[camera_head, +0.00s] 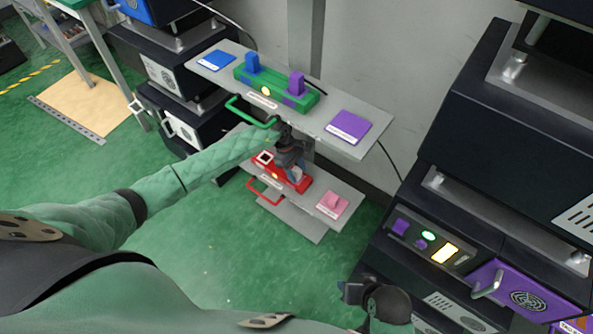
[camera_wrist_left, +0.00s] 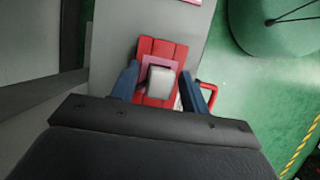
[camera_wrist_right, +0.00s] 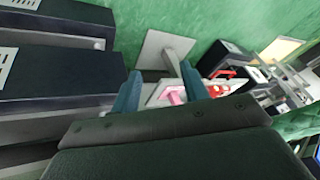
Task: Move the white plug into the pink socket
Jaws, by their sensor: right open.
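The red block (camera_head: 270,171) sits on the lower grey shelf. The white plug (camera_wrist_left: 161,82) stands upright over the pink socket (camera_wrist_left: 146,62) of this red block in the left wrist view. I cannot tell how deep it sits. My left gripper (camera_head: 294,168) is over the block; in the left wrist view its two fingers (camera_wrist_left: 160,88) are apart, one on each side of the plug, with gaps showing. A white-framed square (camera_head: 264,157) shows at the block's left end. My right gripper (camera_head: 375,300) is open and empty at the bottom right, away from the shelf.
The upper shelf (camera_head: 310,122) holds a green block (camera_head: 270,91) with blue and purple plugs, close above my left arm. Red handle (camera_head: 262,190) juts out in front. Dark machines (camera_head: 500,150) stand right.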

